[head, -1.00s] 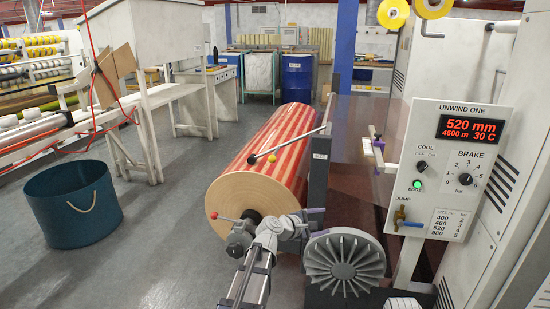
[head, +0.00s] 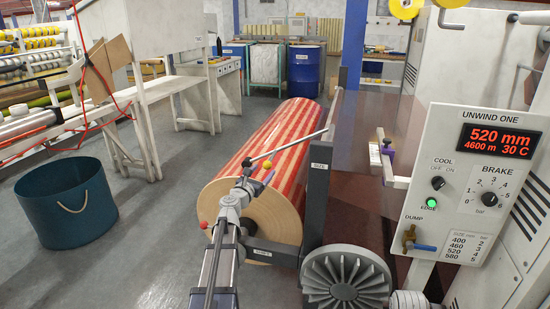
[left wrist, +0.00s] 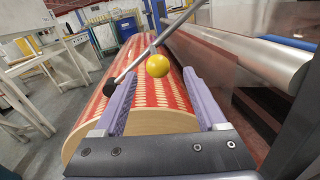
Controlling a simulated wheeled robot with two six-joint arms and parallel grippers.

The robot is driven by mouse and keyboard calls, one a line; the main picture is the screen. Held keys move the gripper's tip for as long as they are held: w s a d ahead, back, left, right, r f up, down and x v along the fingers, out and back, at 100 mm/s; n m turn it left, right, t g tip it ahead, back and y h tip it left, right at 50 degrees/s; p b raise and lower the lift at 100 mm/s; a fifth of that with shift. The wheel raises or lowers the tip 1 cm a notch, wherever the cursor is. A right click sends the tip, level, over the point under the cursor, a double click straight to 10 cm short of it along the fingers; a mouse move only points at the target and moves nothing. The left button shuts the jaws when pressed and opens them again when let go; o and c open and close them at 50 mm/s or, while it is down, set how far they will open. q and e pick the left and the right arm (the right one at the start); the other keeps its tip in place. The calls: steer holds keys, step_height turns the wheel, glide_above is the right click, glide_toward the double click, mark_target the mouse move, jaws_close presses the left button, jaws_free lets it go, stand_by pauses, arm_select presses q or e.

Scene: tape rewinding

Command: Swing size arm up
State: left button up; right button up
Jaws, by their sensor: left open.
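The size arm (head: 300,143) is a thin grey rod running from the post marked SIZE (head: 318,190) down to a dark tip over the striped roll. A yellow ball knob (head: 267,165) sits near its outer end. My left gripper (head: 254,172) is at this outer end, above the roll's near face. In the left wrist view, my left gripper (left wrist: 157,76) is open, and the yellow ball (left wrist: 157,65) shows between its purple fingertips. I cannot tell whether the fingers touch it. The rod (left wrist: 150,53) passes across the fingertips. My right gripper is not in view.
The red and cream roll (head: 300,125) lies just under my left gripper. A grey ribbed wheel (head: 345,280) and the UNWIND ONE panel (head: 480,180) stand at the right. A blue bucket (head: 68,205) stands on the floor at left; the floor between is clear.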

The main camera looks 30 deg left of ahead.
mark_target(270, 161)
arm_select(q)
steer(key=shift+w+a, duration=0.2)
steer(key=shift+w, duration=0.1)
steer(key=shift+w+r, duration=0.1)
steer(key=w, duration=0.5)
steer(key=w+a, duration=0.1)
steer(key=w, duration=0.1)
steer(key=shift+w, duration=0.3)
steer(key=shift+c, duration=0.3)
jaws_close()
steer(key=shift+s, duration=0.1)
stand_by(0.6)
